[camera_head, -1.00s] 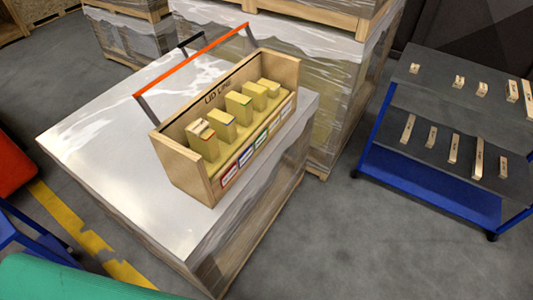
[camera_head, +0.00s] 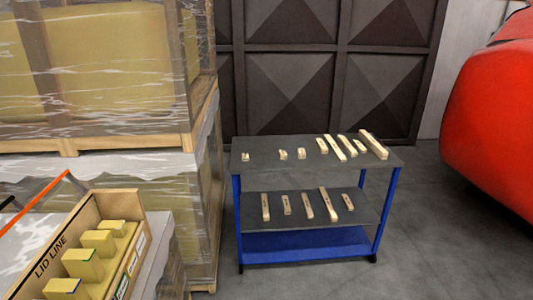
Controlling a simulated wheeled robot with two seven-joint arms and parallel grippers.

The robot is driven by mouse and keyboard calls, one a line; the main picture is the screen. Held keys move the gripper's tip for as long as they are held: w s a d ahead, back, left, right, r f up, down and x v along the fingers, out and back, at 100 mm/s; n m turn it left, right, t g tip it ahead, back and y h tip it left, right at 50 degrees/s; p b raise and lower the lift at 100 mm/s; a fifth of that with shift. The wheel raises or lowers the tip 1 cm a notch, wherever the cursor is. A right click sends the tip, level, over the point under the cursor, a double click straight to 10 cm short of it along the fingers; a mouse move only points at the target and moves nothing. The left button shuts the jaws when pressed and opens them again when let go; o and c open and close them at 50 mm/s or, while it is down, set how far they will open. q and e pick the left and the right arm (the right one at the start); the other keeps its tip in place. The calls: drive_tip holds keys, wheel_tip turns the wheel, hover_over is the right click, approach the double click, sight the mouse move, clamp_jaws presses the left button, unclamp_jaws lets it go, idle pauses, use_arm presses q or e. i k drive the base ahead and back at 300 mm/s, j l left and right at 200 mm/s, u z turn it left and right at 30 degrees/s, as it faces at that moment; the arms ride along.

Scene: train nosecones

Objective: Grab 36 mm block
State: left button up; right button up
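Several light wooden blocks of different lengths lie on a blue-framed cart. On its dark top shelf are small blocks (camera_head: 283,155) at the left and longer ones (camera_head: 334,147) at the right. More blocks (camera_head: 307,206) lie in a row on the middle shelf. Their markings are too small to read, so I cannot tell which is the 36 mm block. A wooden box marked LID LINE (camera_head: 82,255) at the lower left holds several yellowish blocks (camera_head: 98,242). Neither of my grippers is in view.
The cart (camera_head: 305,243) stands on open grey floor (camera_head: 415,235), with free room in front and to its right. Wrapped pallets (camera_head: 95,75) stand at the left. A large red rounded body (camera_head: 492,125) is at the right. Dark panels (camera_head: 300,85) stand behind.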

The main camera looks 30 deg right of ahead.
sight(282, 153)
drive_tip(key=i+l+z, duration=0.25)
drive_tip(key=i+l, duration=0.7)
drive_tip(key=l, duration=0.05)
